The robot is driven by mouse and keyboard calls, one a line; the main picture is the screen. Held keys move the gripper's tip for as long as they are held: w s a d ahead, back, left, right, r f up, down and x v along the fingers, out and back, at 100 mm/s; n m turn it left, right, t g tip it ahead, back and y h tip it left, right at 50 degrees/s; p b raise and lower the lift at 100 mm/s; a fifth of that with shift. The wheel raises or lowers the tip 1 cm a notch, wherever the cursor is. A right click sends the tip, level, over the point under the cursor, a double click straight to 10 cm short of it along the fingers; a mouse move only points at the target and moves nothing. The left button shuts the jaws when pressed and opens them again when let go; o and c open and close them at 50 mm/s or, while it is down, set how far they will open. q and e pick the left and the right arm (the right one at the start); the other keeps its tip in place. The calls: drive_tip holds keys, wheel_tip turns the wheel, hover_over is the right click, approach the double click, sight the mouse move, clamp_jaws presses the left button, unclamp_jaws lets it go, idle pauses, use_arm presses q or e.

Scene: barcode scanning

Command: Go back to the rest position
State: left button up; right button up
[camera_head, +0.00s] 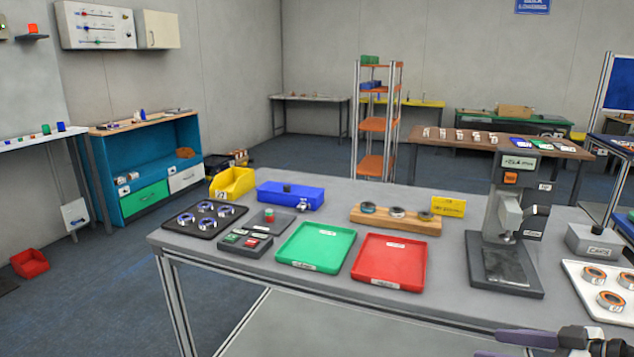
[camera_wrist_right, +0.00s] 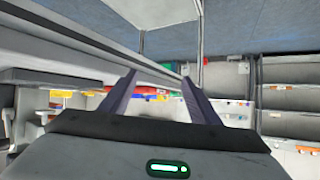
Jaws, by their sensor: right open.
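My right gripper (camera_head: 500,346) shows at the bottom right of the head view, in front of the table's near edge and apart from everything on it. Its two dark fingers are spread, with nothing between them. In the right wrist view the open gripper (camera_wrist_right: 160,77) points past the table edge toward the floor and the room. My left gripper is not in view.
The grey table (camera_head: 330,318) bears a green tray (camera_head: 316,246), a red tray (camera_head: 389,262), a scanning station (camera_head: 497,215), a blue box (camera_head: 290,194), a yellow bin (camera_head: 232,182) and a white tray of rings (camera_head: 588,268). Open floor (camera_head: 90,300) lies to the left.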

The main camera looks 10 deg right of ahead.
drive_tip(key=s+a+f+m+g+h, duration=0.1)
drive_tip(key=s+a+f, duration=0.25)
drive_tip(key=f, duration=0.65)
drive_tip(key=s+a+f+m+g+h, duration=0.1)
drive_tip(key=s+a+f+m+h, duration=0.2)
drive_tip(key=f, duration=0.6)
drive_tip(key=s+a+f, duration=0.4)
drive_tip(key=s+a, duration=0.1)
drive_tip(key=a, duration=0.3)
drive_tip(key=s+a+f+n, duration=0.1)
drive_tip(key=s+a+f, duration=0.2)
drive_tip(key=s+a, duration=0.3)
drive_tip(key=a, duration=0.3)
drive_tip(key=shift+f+y, duration=0.35)
drive_tip(key=shift+y, duration=0.05)
